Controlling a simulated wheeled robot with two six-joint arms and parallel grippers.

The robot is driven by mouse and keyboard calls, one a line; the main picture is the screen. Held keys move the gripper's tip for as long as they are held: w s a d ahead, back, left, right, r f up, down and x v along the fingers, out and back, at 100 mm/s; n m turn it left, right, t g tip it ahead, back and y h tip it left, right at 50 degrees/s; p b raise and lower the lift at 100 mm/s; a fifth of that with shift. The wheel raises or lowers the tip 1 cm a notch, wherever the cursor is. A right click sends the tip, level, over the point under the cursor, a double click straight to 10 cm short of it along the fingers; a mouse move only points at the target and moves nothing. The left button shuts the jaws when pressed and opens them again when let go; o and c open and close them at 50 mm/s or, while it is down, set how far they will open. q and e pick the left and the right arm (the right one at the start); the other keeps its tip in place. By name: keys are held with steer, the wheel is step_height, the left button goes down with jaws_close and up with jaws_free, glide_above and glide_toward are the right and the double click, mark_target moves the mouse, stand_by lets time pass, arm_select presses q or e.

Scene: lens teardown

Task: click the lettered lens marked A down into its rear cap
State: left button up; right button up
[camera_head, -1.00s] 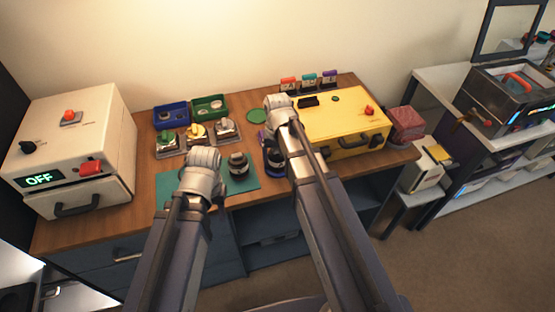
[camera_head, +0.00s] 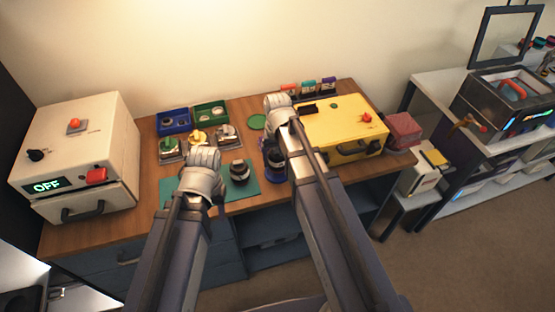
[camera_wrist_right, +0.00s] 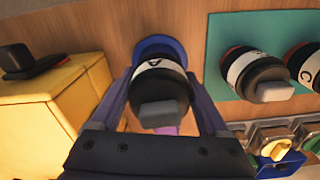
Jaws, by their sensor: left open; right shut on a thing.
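The lens marked A (camera_wrist_right: 160,82) stands in the right wrist view, a dark barrel with a white band and a grey block on its end. My right gripper (camera_wrist_right: 162,100) is shut on it, a finger on each side. A blue round piece (camera_wrist_right: 158,44) shows at the lens's far end; whether the lens is seated in it or only against it I cannot tell.
The teal mat (camera_head: 247,191) carries another lens (camera_head: 239,170); the right wrist view also shows a lens marked C (camera_wrist_right: 305,66). The yellow case (camera_head: 345,128) is close on the right. Blue (camera_head: 173,121) and green trays stand behind. A white machine (camera_head: 75,150) reads OFF.

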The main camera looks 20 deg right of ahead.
steer(key=shift+r+p, duration=1.15)
steer(key=shift+r, duration=0.25)
